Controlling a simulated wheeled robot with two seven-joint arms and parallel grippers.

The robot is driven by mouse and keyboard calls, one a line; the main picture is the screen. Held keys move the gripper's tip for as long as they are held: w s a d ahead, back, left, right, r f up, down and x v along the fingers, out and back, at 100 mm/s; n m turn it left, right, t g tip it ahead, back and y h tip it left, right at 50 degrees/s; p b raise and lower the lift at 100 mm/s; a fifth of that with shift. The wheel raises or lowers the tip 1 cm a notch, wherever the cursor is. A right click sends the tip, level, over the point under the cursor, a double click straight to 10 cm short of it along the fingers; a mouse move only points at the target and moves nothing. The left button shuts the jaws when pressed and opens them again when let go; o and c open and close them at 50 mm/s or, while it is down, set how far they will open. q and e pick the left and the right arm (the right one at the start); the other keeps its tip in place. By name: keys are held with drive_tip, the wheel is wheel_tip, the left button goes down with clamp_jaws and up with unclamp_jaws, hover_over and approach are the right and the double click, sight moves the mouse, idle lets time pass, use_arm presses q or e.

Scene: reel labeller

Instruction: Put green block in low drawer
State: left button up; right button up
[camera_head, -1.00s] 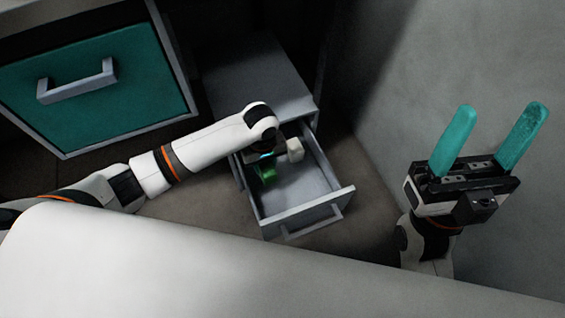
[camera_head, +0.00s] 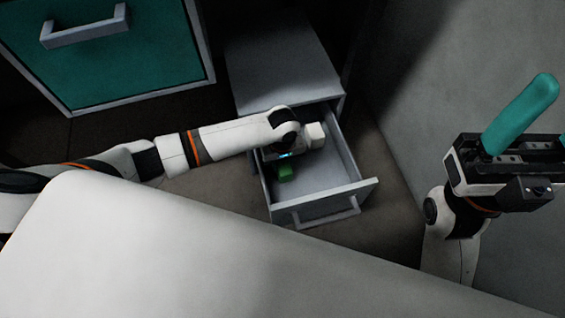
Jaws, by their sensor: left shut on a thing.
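The low drawer (camera_head: 326,181) is pulled out of a small grey cabinet (camera_head: 283,62) and open at the top. My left arm reaches over its left wall. My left gripper (camera_head: 284,168) is inside the drawer outline, mostly hidden beneath my wrist, and is shut on the green block (camera_head: 286,174). The block is at the drawer's left side; I cannot tell whether it touches the drawer floor. My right gripper (camera_head: 545,115) is raised at the right edge, away from the drawer.
A larger teal drawer front (camera_head: 105,65) with a grey handle stands at upper left. A pale surface (camera_head: 150,250) fills the lower foreground. A grey wall (camera_head: 455,90) is at right. Bare floor (camera_head: 392,190) lies right of the drawer.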

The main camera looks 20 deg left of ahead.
use_arm(q)
drive_tip(key=o, duration=1)
drive_tip(key=shift+o, duration=0.2)
